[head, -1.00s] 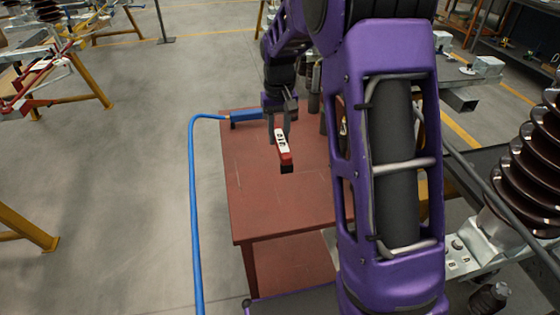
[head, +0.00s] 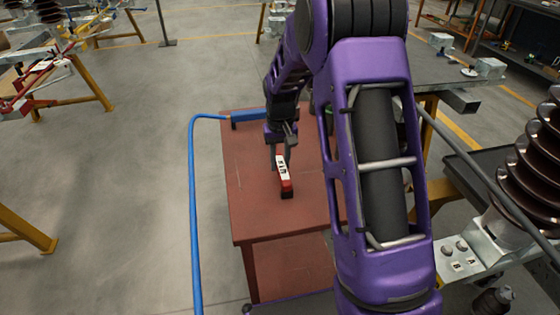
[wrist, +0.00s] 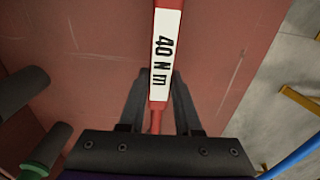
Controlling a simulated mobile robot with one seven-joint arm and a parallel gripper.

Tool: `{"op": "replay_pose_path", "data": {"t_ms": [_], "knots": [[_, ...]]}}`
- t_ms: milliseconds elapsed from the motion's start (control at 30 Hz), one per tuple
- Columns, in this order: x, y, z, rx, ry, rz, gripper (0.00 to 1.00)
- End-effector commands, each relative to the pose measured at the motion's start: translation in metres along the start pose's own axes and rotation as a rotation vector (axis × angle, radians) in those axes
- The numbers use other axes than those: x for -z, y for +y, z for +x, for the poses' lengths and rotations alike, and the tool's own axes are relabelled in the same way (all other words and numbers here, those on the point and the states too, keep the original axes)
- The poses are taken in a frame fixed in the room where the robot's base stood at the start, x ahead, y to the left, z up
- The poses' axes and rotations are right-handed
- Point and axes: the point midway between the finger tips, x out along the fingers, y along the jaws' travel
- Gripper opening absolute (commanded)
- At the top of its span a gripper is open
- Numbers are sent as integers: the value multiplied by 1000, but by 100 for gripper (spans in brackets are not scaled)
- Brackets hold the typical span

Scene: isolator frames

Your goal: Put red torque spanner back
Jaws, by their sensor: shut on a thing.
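The red torque spanner (head: 285,185) has a white label; in the wrist view the label (wrist: 166,58) reads "40 N m". My gripper (head: 279,160) is shut on the spanner and holds it over the red-brown table (head: 255,205). In the wrist view the two fingers of my gripper (wrist: 155,105) stand on either side of the red shaft. The spanner's dark end points toward the table's front edge in the head view. I cannot tell whether the spanner touches the table top. Its far end is cut off in the wrist view.
A blue tool (head: 250,115) with a blue hose (head: 193,200) lies at the table's back left. Dark cylinders (wrist: 22,90) stand left in the wrist view. A brown ribbed insulator (head: 535,150) stands at the right. The table's front left is clear.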

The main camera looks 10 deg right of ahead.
Motion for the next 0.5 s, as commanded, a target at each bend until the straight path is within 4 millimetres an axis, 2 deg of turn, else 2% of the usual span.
{"op": "replay_pose_path", "data": {"t_ms": [33, 67, 200, 500], "knots": [[1, 0, 2, 0, 2, 0, 0], [0, 0, 2, 0, 0, 0, 36], [0, 0, 2, 0, 0, 0, 61], [0, 0, 0, 0, 0, 0, 62]]}}
